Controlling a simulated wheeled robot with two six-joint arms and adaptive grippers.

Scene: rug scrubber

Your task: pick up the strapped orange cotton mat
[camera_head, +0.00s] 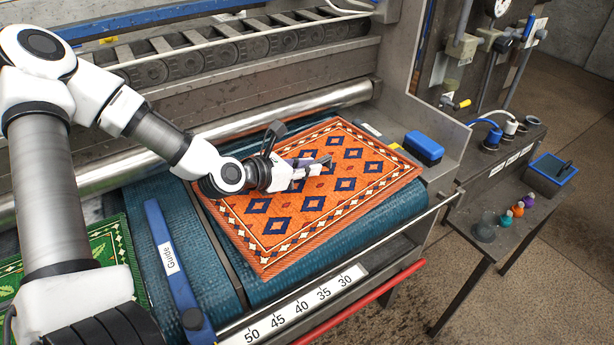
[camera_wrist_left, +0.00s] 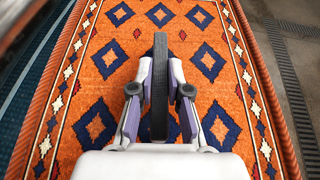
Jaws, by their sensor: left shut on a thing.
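The orange mat (camera_head: 296,221), patterned with blue diamonds and a pale border, lies on the blue bed of the machine in the head view. In the left wrist view the mat (camera_wrist_left: 207,63) fills most of the picture. A dark strap (camera_wrist_left: 160,75) stands up from the mat's middle. My left gripper (camera_head: 322,162) is over the mat, with its fingers shut on the strap; in the left wrist view the gripper (camera_wrist_left: 160,92) has a finger on each side of the strap. My right gripper does not show.
A green mat (camera_head: 106,240) lies at the left. A blue guide bar (camera_head: 172,262) sits between the two mats. A blue box (camera_head: 424,147) stands right of the orange mat. A roller (camera_head: 140,168) runs behind the bed. A side table (camera_head: 500,225) holds small bottles.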

